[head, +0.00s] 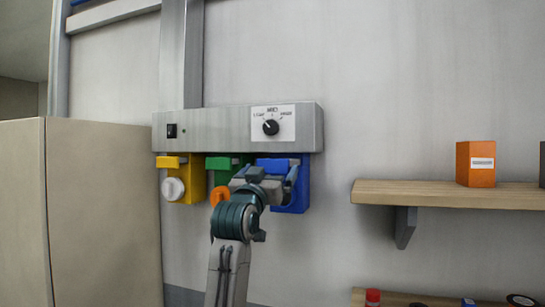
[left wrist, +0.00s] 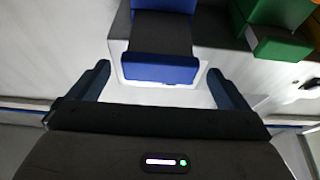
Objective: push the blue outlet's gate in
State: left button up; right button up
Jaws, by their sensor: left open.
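The blue outlet (head: 301,194) hangs under the right end of a grey wall housing, partly hidden by my left gripper (head: 267,176). Its blue gate (head: 270,162) shows as a tab near the top, sticking out to the left. In the left wrist view, the blue outlet (left wrist: 165,5) is at the top and the gate's blue end (left wrist: 160,69) faces my gripper. The open left gripper (left wrist: 158,84) has one finger to each side of that end, with nothing held. I cannot tell whether it touches the gate. My right gripper is not in view.
A green outlet (head: 238,162) and a yellow outlet (head: 196,180) with a white knob hang left of the blue one. The grey housing (head: 215,126) carries a black dial (head: 271,127). A wooden shelf (head: 430,194) with an orange box (head: 476,174) is at right.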

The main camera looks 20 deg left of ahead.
aim_at(272, 168)
pick_arm(q)
jog(key=shift+p+x, duration=0.6)
jog(key=shift+x, duration=0.95)
